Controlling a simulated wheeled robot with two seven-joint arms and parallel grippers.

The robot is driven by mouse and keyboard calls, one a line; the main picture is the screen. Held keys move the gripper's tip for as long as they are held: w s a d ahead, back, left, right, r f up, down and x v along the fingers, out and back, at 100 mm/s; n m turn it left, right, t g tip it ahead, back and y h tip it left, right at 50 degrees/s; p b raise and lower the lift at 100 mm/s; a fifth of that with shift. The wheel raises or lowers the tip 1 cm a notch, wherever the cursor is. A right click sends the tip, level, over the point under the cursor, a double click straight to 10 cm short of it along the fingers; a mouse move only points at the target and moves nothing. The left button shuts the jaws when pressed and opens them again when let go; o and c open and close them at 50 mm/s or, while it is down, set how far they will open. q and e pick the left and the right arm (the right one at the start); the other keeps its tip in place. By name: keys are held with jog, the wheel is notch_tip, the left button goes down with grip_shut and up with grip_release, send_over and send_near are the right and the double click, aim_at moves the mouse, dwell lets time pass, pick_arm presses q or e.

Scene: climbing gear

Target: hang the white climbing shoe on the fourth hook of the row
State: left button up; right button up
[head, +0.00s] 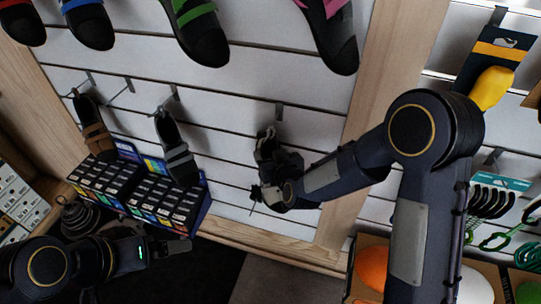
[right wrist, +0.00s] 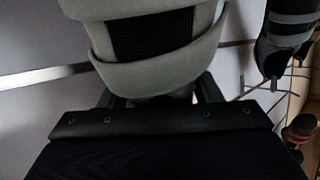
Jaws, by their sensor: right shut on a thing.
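In the right wrist view a pale grey-white shoe with a dark mesh panel (right wrist: 158,62) fills the top middle. My right gripper (right wrist: 158,92) is shut on it; the fingers show at either side of its lower edge. In the head view my right gripper (head: 268,180) is up against the slatted wall, below a hook (head: 279,108). The held shoe there (head: 266,144) looks dark and is partly covered; I cannot tell whether it touches the hook. An empty hook (head: 129,84) is farther left. My left gripper (head: 165,247) is low at left, its opening unclear.
A brown-strapped shoe (head: 93,127) and a grey-strapped shoe (head: 176,148) hang on the same row. Coloured shoes hang above, including a green-strapped one (head: 198,30). Boxed goods (head: 150,192) stand below. A wooden post (head: 372,100) is right of the panel.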

dwell(0.3)
jog(key=o, duration=1.2)
jog(key=shift+s, duration=0.15)
jog(key=b+v, duration=0.1)
jog(key=v, duration=0.6)
jog(key=shift+s+d+r, duration=0.1)
jog(key=shift+s+r, duration=0.1)
jog(key=shift+s, duration=0.05)
jog(key=s+d+r+m+g, duration=0.2)
jog(key=s+d+r, duration=0.15)
jog(key=d, duration=0.25)
jog(key=s+d+m+g, duration=0.1)
jog(key=s+d, duration=0.2)
jog(key=s, duration=0.4)
jog(key=s+d+r+m+g, duration=0.1)
jog(key=s+d+g, duration=0.1)
jog(key=s+d, duration=0.2)
jog(key=s+d+r+m+g+h, duration=0.1)
jog(key=s+d, duration=0.3)
jog(key=s, duration=0.6)
jog(key=shift+s+d+g, duration=0.2)
jog(key=shift+s+g, duration=0.2)
jog(key=shift+g, duration=0.3)
